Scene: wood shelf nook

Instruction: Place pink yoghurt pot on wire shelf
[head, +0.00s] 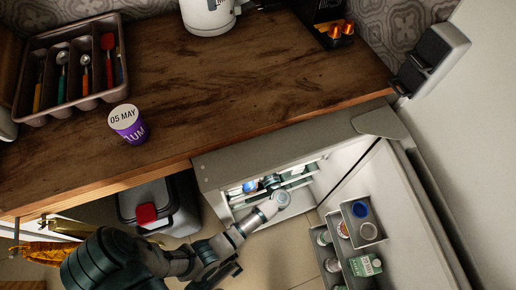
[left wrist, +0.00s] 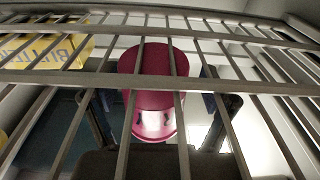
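The pink yoghurt pot (left wrist: 153,88) shows in the left wrist view behind the bars of a wire shelf (left wrist: 200,84). It has a dark pink lid and a paler pink side with dark marks. The dark fingers of my left gripper (left wrist: 155,108) lie on either side of it; the bars hide whether they touch it. In the head view my left arm reaches into the open fridge (head: 235,170); the pot cannot be made out there. My right gripper cannot be seen.
The fridge door (head: 352,190) stands open at the right, its racks holding jars and a carton (head: 365,265). A purple pot (head: 128,124) and a cutlery tray (head: 38,120) are on the wooden counter (head: 220,95). A bin (head: 158,203) stands below. A yellow pack (left wrist: 45,52) lies beyond the bars.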

